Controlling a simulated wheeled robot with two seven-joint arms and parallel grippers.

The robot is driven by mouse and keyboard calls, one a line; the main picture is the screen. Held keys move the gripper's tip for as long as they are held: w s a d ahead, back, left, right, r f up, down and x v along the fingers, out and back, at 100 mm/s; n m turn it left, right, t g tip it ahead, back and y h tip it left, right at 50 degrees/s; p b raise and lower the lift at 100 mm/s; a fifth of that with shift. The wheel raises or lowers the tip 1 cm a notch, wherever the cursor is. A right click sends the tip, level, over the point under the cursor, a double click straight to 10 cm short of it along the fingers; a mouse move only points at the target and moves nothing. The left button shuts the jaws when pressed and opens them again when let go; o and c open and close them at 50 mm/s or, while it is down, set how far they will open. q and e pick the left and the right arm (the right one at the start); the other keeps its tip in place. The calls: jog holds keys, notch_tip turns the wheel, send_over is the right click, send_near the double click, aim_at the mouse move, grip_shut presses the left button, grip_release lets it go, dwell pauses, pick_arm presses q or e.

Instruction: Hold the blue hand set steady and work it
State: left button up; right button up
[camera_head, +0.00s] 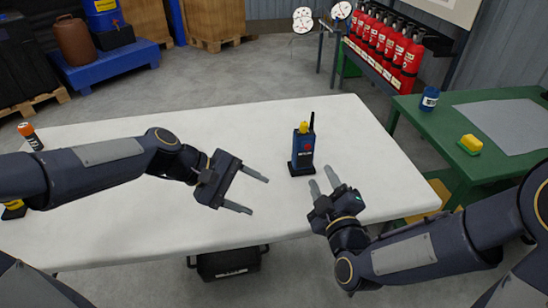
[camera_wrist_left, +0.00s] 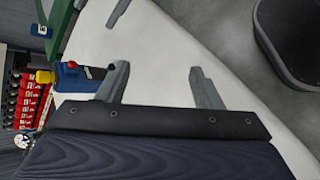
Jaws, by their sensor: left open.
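The blue hand set (camera_head: 303,150) stands upright on a black base (camera_head: 300,171) on the white table. It has a yellow top piece, a black antenna and a red spot on its front. In the left wrist view the hand set (camera_wrist_left: 72,78) lies left of the fingers, its red part showing. My left gripper (camera_head: 259,195) is open and empty, left of and nearer than the hand set, apart from it. Its spread fingers also show in the left wrist view (camera_wrist_left: 158,72). My right gripper (camera_head: 322,179) has its fingers apart and empty, just in front and right of the hand set.
The white table (camera_head: 200,260) is mostly clear. An orange-and-black object (camera_head: 30,136) stands at its left end. A black case (camera_head: 228,262) is on the floor in front. A green table (camera_head: 460,105) with a blue cup (camera_head: 429,98) and yellow block (camera_head: 470,144) stands right.

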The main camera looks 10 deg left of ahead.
aim_at(293, 155)
pick_arm(q)
jog(key=w+d+n+h, duration=0.1)
jog(key=w, duration=0.1)
jog(key=w+d+f+n+h, duration=0.1)
jog(key=w+n, duration=0.1)
jog(key=w, duration=0.1)
jog(key=w+d+f+n+h, duration=0.1)
jog(key=w, duration=0.2)
jog(key=shift+w+d+f+n+h, duration=0.1)
jog(key=shift+w+f+n+h, duration=0.1)
jog(key=shift+n+h, duration=0.2)
jog(key=w+f+n+t+h, duration=0.1)
jog(key=w+n, duration=0.1)
jog(key=w, duration=0.1)
jog(key=w+n+t+h, duration=0.1)
jog(key=w+n, duration=0.1)
jog(key=w+f+n+t+h, duration=0.1)
jog(key=w+n, duration=0.2)
jog(key=shift+w+d+f+h, duration=0.1)
jog(key=shift+w+f+h, duration=0.2)
jog(key=shift+w+f, duration=0.05)
jog(key=x, duration=0.7)
jog(key=shift+w+d, duration=0.15)
jog(key=shift+d, duration=0.15)
grip_shut()
pick_arm(e)
grip_shut()
